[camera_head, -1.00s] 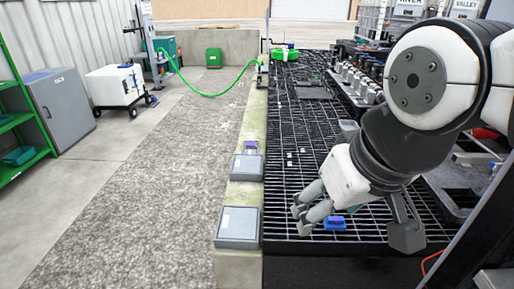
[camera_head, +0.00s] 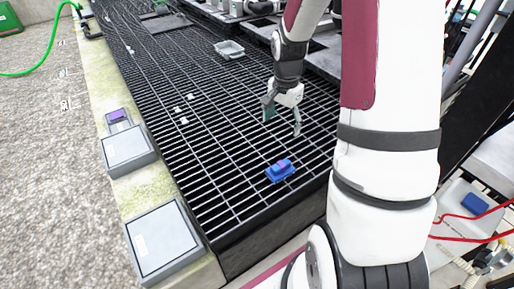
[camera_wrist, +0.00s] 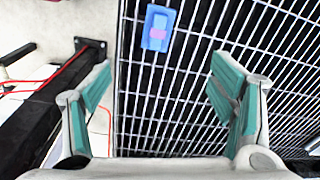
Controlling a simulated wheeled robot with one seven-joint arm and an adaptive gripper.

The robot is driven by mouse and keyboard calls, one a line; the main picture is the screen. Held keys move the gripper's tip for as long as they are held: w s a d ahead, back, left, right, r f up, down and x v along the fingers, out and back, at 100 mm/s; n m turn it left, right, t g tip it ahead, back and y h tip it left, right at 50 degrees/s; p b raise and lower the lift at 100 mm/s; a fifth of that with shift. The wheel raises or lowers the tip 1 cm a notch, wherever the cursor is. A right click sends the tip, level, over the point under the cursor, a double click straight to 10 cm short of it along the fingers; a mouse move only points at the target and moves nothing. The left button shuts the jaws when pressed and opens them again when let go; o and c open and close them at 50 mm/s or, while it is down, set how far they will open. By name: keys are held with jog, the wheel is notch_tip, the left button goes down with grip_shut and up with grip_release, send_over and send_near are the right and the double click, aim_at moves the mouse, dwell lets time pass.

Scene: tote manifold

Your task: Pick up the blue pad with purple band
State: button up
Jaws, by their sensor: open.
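The blue pad with a purple band (camera_head: 280,170) lies on the black grating near its front edge in the head view. In the wrist view the pad (camera_wrist: 158,28) is at the top, left of centre, with its pinkish-purple band across it. My gripper (camera_head: 283,118) is open and empty above the grating, just behind the pad in the head view and apart from it. In the wrist view the teal-lined fingers of my gripper (camera_wrist: 162,92) stand wide apart, with only grating between them.
The black grating (camera_head: 215,185) is mostly clear around the pad. A grey tray (camera_head: 229,49) sits farther back. Grey boxes (camera_head: 128,150) and a purple block (camera_head: 117,115) stand on the concrete ledge at left. Another blue item (camera_head: 475,203) lies in a white bin at right.

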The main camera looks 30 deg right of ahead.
jog(key=d+f+m+b, duration=0.2)
jog(key=d+f, duration=0.1)
jog(key=f, duration=0.7)
jog(key=b, duration=0.2)
send_over(281, 164)
jog(key=f, duration=0.4)
jog(key=d+f, duration=0.1)
jog(key=f, duration=0.2)
jog(key=shift+a+f+b, duration=0.2)
jog(key=shift+f+b, duration=0.1)
jog(key=shift+f, duration=0.8)
jog(key=shift+a+f+b, duration=0.15)
jog(key=shift+f+b, duration=0.2)
jog(key=shift+f, duration=0.7)
jog(key=shift+a+f+b, duration=0.2)
jog(key=shift+f+b, duration=0.1)
jog(key=shift+f, duration=0.8)
jog(key=c, duration=1.3)
